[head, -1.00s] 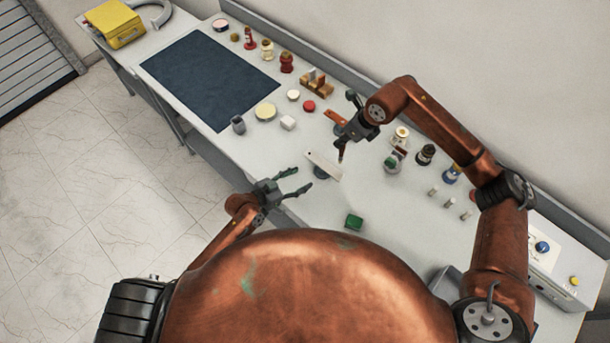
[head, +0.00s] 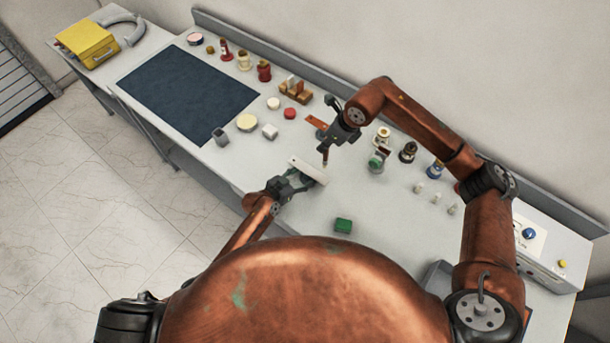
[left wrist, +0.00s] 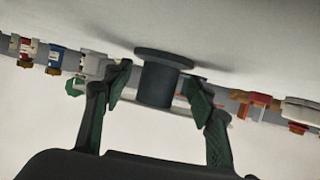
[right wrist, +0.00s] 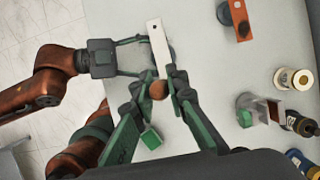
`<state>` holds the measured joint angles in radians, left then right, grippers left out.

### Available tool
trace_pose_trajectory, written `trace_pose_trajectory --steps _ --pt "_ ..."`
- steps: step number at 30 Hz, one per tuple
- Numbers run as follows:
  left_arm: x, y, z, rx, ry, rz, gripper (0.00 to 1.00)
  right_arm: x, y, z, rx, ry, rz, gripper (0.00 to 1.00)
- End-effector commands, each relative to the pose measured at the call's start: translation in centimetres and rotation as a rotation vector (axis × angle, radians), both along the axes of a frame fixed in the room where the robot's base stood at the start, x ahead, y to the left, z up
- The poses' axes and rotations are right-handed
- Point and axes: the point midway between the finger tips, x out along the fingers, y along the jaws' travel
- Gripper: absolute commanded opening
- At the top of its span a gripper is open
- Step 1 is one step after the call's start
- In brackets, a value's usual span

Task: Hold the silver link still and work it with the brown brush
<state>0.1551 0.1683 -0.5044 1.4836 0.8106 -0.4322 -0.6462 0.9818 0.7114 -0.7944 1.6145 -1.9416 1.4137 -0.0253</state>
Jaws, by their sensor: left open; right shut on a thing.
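The silver link (head: 308,168) is a pale flat bar with a hole near one end. It lies on a dark round stand (left wrist: 160,82); the link also shows in the right wrist view (right wrist: 157,45). My left gripper (head: 300,183) is open at the link's near side; in its wrist view the stand appears between the two spread fingers, and I cannot tell whether they touch anything. My right gripper (right wrist: 160,84) is shut on the brown brush (right wrist: 158,91), whose round brown end shows between the fingertips. In the head view the brush points down close to the link's right end.
A green block (head: 343,226) lies to the front right. An orange plate (head: 316,122) lies behind the link. Bottles and jars (head: 408,152) stand to the right, and a dark mat (head: 187,92) lies to the left. The table between link and green block is clear.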

Motion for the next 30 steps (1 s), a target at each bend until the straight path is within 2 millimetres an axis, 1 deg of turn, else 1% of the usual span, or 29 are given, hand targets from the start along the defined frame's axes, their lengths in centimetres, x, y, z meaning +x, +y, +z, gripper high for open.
trace_pose_trajectory --steps 4,26,30 --pt "0.0 0.02 0.02 0.0 0.0 0.0 0.51 0.01 0.01 0.0 0.0 0.0 0.0 0.0" --pt "-0.02 0.06 0.02 0.0 0.0 0.001 0.01 0.01 0.04 0.02 0.0 0.0 0.001 0.0" --pt "-0.01 0.07 0.01 0.0 0.0 0.001 0.0 0.0 0.03 0.01 0.0 0.0 0.0 0.0"
